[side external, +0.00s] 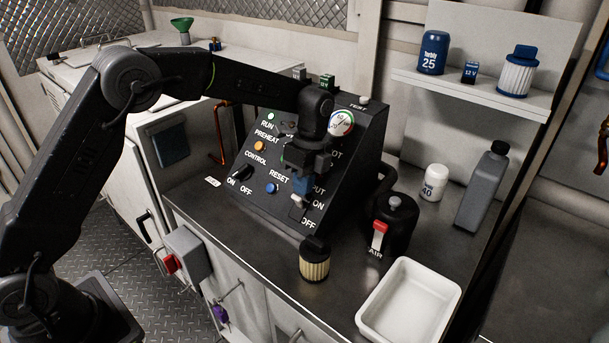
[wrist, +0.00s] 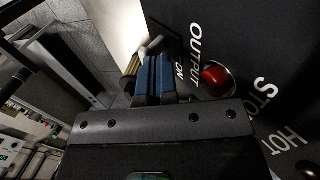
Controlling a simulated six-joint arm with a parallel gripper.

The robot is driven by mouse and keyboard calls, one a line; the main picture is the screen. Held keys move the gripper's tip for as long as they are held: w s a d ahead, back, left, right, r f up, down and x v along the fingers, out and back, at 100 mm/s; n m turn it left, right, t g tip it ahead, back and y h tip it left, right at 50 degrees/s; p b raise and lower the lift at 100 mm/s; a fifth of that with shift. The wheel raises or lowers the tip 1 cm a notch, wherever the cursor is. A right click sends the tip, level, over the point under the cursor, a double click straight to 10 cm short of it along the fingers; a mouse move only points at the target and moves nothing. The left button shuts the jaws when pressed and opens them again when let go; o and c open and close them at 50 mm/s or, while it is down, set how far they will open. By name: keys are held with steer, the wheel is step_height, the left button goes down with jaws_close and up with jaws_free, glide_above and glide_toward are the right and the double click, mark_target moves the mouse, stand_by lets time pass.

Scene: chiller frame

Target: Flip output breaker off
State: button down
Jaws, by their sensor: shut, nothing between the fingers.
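The output breaker belongs to the black sloped control panel (side external: 262,215), at its lower right, beside the OUTPUT, ON and OFF lettering. My gripper (side external: 302,203) is in front of that spot and hides most of the breaker. A small pale edge shows just below the fingers, but the lever's position cannot be told. In the wrist view, my gripper's blue fingers (wrist: 155,78) are together and empty, close to the panel beside the OUTPUT and ON words. Whether the fingertips touch the breaker cannot be told.
A red button or lamp (wrist: 215,76) is right of the fingers. The panel also has a control knob (side external: 243,173), a blue reset button (side external: 271,188) and a gauge (side external: 341,123). A pleated filter (side external: 314,262), black air canister (side external: 392,222) and white tray (side external: 410,304) stand on the bench.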

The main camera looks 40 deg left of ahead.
mark_target(295, 198)
steer(key=shift+s+t, duration=0.55)
steer(key=shift+t, duration=0.35)
steer(key=shift+s+t, duration=0.45)
steer(key=shift+t, duration=0.35)
steer(key=s+t, duration=0.1)
steer(key=t, duration=0.2)
steer(key=shift+s+f, duration=0.3)
steer(key=shift+s, duration=0.05)
steer(key=shift+w, duration=0.25)
steer(key=shift+w, duration=0.7)
steer(key=s+r, duration=0.5)
steer(key=r, duration=0.3)
steer(key=shift+s, duration=0.4)
